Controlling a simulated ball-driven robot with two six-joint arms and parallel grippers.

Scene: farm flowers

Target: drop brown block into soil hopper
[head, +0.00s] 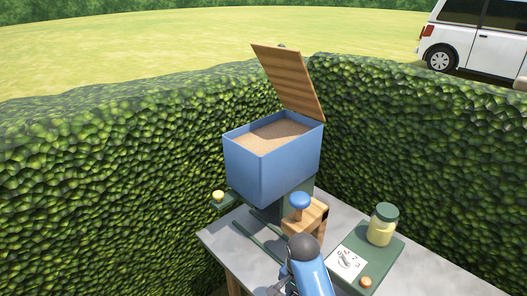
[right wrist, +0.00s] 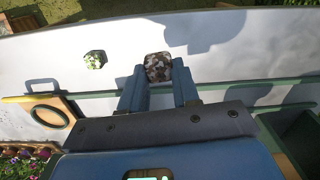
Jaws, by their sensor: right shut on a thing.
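The brown block (right wrist: 158,67), dark brown with pale speckles, sits between the fingertips of my right gripper (right wrist: 160,84) in the right wrist view. The gripper is shut on it, above a pale grey-white surface. The soil hopper (head: 262,170) is a blue box in the middle of the head view. Its wooden lid (head: 288,82) stands open, and light brown soil (head: 270,136) shows inside. The head view does not show the block or the fingers of my right gripper. My left gripper is in neither view.
On the table (head: 231,234), a wooden piece with a blue knob (head: 300,200) stands in front of the hopper. A jar (head: 382,224) is to the right. Hedges (head: 110,170) enclose the back. A green-speckled block (right wrist: 95,59) lies left of the brown one.

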